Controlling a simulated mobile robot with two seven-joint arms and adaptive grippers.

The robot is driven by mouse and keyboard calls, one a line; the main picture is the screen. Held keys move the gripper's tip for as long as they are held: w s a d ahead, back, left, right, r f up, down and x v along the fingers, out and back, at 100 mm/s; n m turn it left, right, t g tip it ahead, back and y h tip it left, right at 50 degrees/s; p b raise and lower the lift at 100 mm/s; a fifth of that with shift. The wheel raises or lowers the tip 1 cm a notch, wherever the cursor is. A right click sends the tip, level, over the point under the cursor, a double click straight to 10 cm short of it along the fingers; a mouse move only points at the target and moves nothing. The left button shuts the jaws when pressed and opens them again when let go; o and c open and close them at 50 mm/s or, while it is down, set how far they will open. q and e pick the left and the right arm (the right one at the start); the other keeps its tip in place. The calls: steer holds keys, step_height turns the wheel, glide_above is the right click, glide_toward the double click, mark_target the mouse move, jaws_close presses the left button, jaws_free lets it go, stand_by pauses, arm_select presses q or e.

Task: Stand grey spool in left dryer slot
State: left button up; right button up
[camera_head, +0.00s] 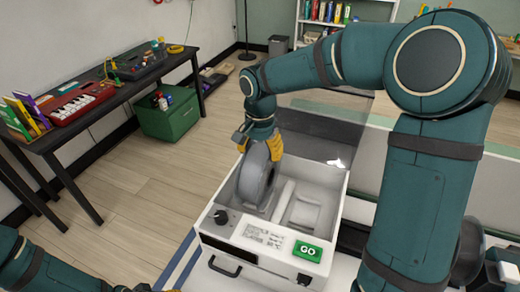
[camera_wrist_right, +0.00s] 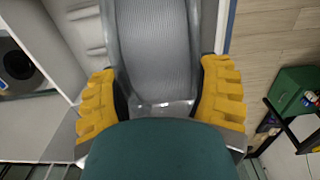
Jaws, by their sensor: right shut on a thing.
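The grey spool (camera_head: 254,175) is upright on its rim at the left slot of the white dryer box (camera_head: 325,265). Its lower part is hidden by the box's front wall, so I cannot tell whether it touches the slot floor. My right gripper (camera_head: 262,146) is shut on the spool's top from above. In the right wrist view the yellow fingers (camera_wrist_right: 160,100) straddle the spool (camera_wrist_right: 155,50), one on each side. The right slot (camera_head: 303,208) of the dryer looks empty.
The dryer's clear lid (camera_head: 318,130) stands open behind the slots. A green GO button (camera_head: 307,252) and a black knob (camera_head: 221,217) are on its front. A dark side table (camera_head: 110,95) and green bin (camera_head: 168,115) stand left. Another spool (camera_head: 468,252) is at the right.

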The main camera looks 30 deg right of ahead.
steer(key=o, duration=1.3)
steer(key=shift+f, duration=0.1)
step_height(320, 180, up, 12)
steer(key=shift+r, duration=0.1)
steer(key=shift+s, duration=0.1)
